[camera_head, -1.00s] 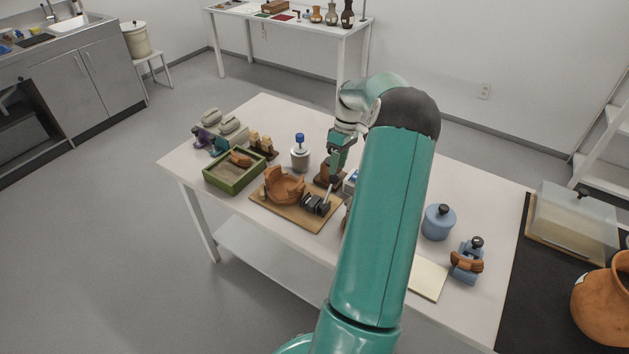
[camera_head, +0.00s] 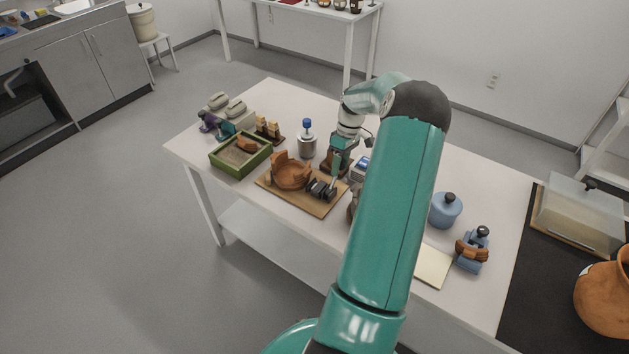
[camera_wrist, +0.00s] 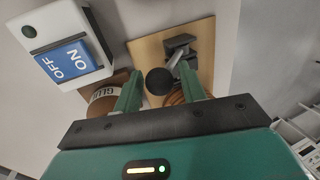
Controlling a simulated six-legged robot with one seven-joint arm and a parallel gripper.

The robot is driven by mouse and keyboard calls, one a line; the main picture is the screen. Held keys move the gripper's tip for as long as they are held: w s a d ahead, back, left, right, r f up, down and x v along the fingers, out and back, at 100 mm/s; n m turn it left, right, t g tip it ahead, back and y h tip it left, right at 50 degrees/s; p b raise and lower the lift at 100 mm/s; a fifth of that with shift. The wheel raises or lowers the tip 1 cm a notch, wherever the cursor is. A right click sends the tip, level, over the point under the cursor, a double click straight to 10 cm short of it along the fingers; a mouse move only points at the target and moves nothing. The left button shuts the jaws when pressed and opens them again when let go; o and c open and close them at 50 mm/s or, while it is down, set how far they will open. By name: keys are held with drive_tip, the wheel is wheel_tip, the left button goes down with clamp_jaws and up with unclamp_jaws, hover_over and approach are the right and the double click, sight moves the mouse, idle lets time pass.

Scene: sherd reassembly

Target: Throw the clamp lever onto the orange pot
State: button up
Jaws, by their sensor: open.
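The clamp (camera_head: 320,190) is dark and sits on the wooden board (camera_head: 308,208), with its lever (camera_head: 334,183) standing up. In the wrist view the grey lever (camera_wrist: 173,61) ends in a round black knob (camera_wrist: 159,81). A broken orange-brown pot (camera_head: 290,173) stands on the board left of the clamp; in the wrist view an orange piece shows partly behind the right finger. My gripper (camera_head: 337,172) is open, just above the lever. In the wrist view the knob appears between the fingers of my gripper (camera_wrist: 160,93); contact cannot be told.
A brown glue jar (camera_wrist: 104,97) and a white device with a blue ON/OFF switch (camera_wrist: 62,57) are close to the fingers. A green sand tray (camera_head: 240,158) is left of the board. A blue lidded jar (camera_head: 445,211) is right. Another orange pot (camera_head: 606,300) stands far right.

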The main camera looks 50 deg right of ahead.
drive_tip(key=shift+s+a+r+h, duration=0.1)
drive_tip(key=shift+a+r+h, duration=0.3)
drive_tip(key=shift+a, duration=0.3)
drive_tip(key=shift+s+a+r+h, duration=0.1)
drive_tip(key=shift+a+r+h, duration=0.3)
drive_tip(key=shift+a, duration=0.25)
drive_tip(key=shift+s+a+r+h, duration=0.1)
drive_tip(key=shift+a+h, duration=0.35)
drive_tip(key=shift+a, duration=0.45)
drive_tip(key=shift+a+r+h, duration=0.1)
drive_tip(key=shift+a+h, duration=0.35)
drive_tip(key=shift+a, duration=0.4)
drive_tip(key=shift+s+a+f+t+h, duration=0.1)
drive_tip(key=shift+a+f+h, duration=0.4)
drive_tip(key=shift+a, duration=0.5)
drive_tip(key=shift+s+a+f+t+h, duration=0.1)
drive_tip(key=shift+a+f+h, duration=0.25)
drive_tip(key=shift+a+h, duration=0.5)
drive_tip(key=shift+s+a+f+t+h, duration=0.1)
drive_tip(key=shift+a+f+h, duration=0.3)
drive_tip(key=shift+a, duration=0.8)
drive_tip(key=shift+v, duration=2.7)
drive_tip(key=shift+d, duration=0.1)
